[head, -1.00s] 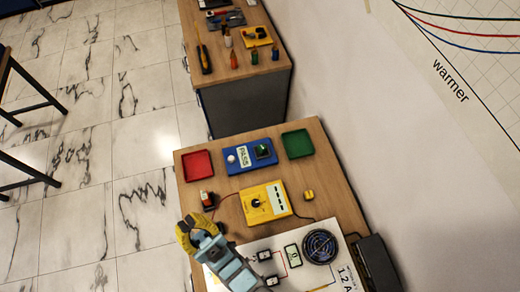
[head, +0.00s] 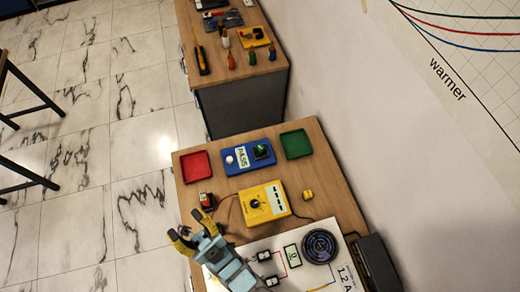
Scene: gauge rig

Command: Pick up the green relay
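A small green block, which looks like the green relay (head: 261,148), sits in a black square holder on the right part of the blue gauge rig (head: 231,169). My gripper (head: 185,224) is at the left edge of the near table, in front of and to the left of the rig. Its yellow fingers are spread apart with nothing between them. It is well away from the green block.
A red tray (head: 195,181) and a green tray (head: 309,145) flank the rig. A white board (head: 283,245) carries wired parts.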

